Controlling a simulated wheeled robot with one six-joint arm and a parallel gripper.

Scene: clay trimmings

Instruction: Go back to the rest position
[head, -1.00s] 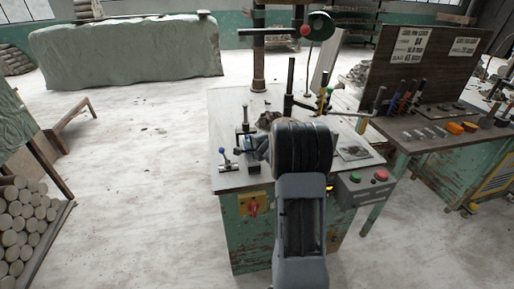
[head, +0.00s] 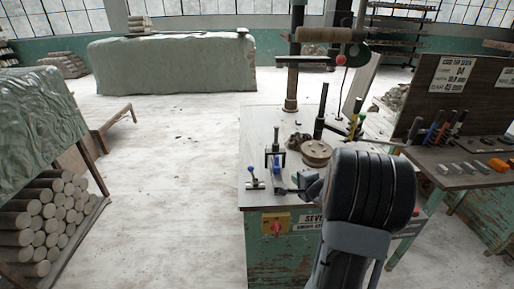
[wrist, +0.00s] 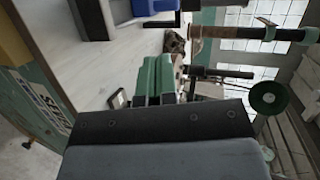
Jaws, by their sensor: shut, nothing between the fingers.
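My gripper (wrist: 158,65) shows in the wrist view as two green fingers side by side, closed together with nothing visible between them. In the head view my arm rises at the lower right, in front of the green workbench (head: 262,120), and hides its right front part. On the bench top lie a round brownish disc (head: 316,152) and a dark brown clump (head: 298,140). The fingers appear above the bench top and apart from these things.
Clamps with blue handles (head: 253,178) stand at the bench's left edge. A post (head: 293,75) rises at its back. A second table (head: 475,172) with tools stands to the right. Stacked clay rolls (head: 45,225) lie at the left. The pale floor between is clear.

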